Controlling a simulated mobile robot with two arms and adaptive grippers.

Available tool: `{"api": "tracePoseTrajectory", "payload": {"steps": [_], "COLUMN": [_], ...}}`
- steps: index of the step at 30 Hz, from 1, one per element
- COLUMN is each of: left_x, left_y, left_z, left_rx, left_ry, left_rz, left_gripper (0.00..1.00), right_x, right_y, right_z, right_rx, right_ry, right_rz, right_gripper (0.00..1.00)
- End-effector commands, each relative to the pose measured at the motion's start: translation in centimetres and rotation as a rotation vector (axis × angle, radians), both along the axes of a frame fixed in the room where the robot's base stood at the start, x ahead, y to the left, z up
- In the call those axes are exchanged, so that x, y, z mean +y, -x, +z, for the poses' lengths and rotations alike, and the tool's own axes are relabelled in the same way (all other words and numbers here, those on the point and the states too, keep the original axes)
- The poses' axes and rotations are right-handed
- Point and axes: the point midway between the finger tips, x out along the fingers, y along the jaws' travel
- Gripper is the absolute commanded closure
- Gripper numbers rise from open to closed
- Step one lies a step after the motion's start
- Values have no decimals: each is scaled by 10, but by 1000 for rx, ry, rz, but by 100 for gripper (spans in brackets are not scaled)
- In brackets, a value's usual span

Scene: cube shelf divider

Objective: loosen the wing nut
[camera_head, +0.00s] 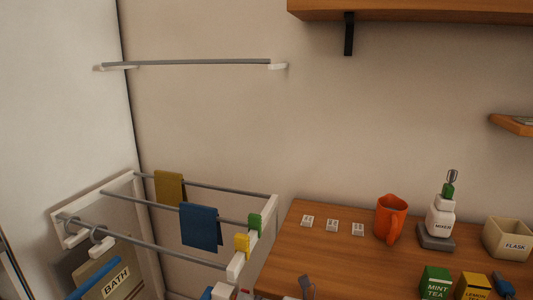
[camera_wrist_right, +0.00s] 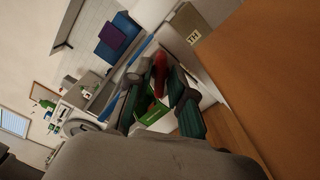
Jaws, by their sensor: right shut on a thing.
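My right gripper (camera_wrist_right: 157,90) shows in the right wrist view, its dark green-edged fingers closed around a small red piece (camera_wrist_right: 159,68). The red piece may be the wing nut, but the fingers cover much of it and its wings cannot be made out. A grey cylindrical part (camera_wrist_right: 137,72) lies just left of it. A green face (camera_wrist_right: 152,112) shows lower between the fingers; I cannot tell what it belongs to. In the head view I cannot make out a wing nut. My left gripper is in neither view.
A drying rack (camera_head: 188,247) holds an olive cloth (camera_head: 170,188) and a blue cloth (camera_head: 200,227), with green and yellow clips at its right. The wooden counter (camera_head: 290,258) carries an orange mug (camera_head: 389,218), a mixer (camera_head: 439,220), a flask box (camera_head: 508,239) and tea boxes.

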Motion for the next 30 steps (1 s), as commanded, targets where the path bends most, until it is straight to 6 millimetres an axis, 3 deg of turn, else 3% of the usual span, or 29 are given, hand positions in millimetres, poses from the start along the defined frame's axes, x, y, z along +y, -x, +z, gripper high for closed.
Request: {"api": "tracePoseTrajectory", "payload": {"steps": [1, 2, 4, 14, 30], "left_x": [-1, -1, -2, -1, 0], "left_y": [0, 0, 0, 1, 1], "left_z": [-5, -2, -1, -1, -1], "left_rx": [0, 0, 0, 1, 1], "left_ry": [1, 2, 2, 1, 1], "left_rz": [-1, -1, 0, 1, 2], "left_gripper": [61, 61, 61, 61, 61], "right_x": [0, 0, 0, -3, -56], "right_y": [0, 0, 0, 1, 18], "right_z": [-2, 0, 0, 0, 0], "right_rx": [-22, -17, -14, -12, -12], "right_ry": [7, 6, 5, 6, 5], "right_rz": [0, 0, 0, -1, 0], "right_gripper": [100, 73, 61, 61, 61]}}
